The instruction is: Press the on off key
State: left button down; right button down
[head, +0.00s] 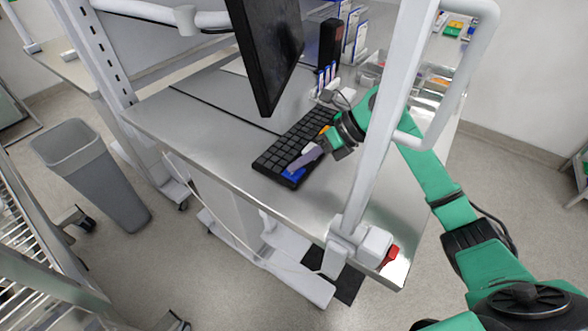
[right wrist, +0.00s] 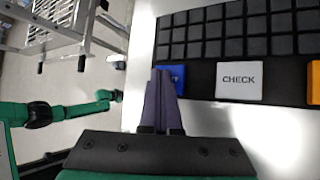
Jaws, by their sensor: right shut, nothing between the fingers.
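A black keyboard (head: 268,160) lies on the steel table. It has a blue key (right wrist: 172,78), a white key marked CHECK (right wrist: 239,80) and an orange key (right wrist: 314,82) at the right edge. The blue key's label is partly hidden; I see no key readable as on off. My right gripper (head: 303,160) is shut and empty, with pale purple fingers over the keyboard's near end. In the right wrist view its fingertips (right wrist: 164,72) overlap the blue key's left part; whether they touch it I cannot tell. My left gripper cannot be made out.
A black monitor (head: 270,50) hangs above the keyboard on a white frame. A white post (head: 385,120) stands close beside my right arm. A red part (head: 390,256) sits at the table's near corner. Clear bins (head: 436,76) stand behind. The table's left part is clear.

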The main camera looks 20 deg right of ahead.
aim_at(299, 172)
jog(key=shift+r+p, duration=0.55)
jog(key=shift+r, duration=0.3)
jog(key=shift+r+p, duration=1.75)
jog(key=shift+r, duration=0.75)
jog(key=shift+r, duration=0.1)
